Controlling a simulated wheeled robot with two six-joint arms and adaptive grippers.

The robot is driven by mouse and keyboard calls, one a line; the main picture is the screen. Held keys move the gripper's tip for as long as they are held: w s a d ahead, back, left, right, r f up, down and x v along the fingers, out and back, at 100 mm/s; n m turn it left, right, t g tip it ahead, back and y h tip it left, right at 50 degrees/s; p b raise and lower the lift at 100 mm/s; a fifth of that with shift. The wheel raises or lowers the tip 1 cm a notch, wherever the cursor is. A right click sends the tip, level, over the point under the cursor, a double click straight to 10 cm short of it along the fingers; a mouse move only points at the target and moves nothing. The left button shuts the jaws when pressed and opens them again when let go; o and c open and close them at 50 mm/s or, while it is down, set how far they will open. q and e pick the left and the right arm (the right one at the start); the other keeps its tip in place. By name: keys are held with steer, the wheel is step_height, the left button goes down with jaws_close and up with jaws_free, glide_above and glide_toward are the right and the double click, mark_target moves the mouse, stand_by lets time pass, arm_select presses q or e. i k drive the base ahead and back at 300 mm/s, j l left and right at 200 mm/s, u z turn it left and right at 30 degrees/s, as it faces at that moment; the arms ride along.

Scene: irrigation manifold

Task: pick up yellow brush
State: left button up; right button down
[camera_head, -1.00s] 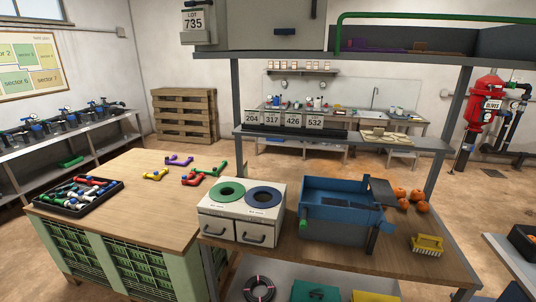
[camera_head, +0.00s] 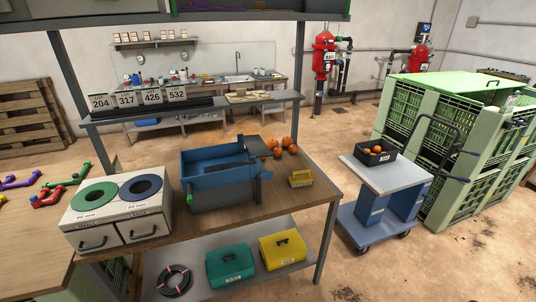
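The yellow brush (camera_head: 300,178) lies on the wooden bench top (camera_head: 318,200), near its right end. It is to the right of the blue bin-like box (camera_head: 219,184) and in front of several orange fruits (camera_head: 277,152). Nothing touches the brush from above. Neither of my grippers shows in the head view.
A two-hole sorting box (camera_head: 118,212) stands left of the blue box. The lower shelf holds a green case (camera_head: 229,265), a yellow case (camera_head: 282,250) and a black coil (camera_head: 174,282). A cart (camera_head: 386,177) with a black crate (camera_head: 367,158) stands right; floor between is clear.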

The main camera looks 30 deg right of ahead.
mark_target(306, 179)
steer(key=z, duration=1.2)
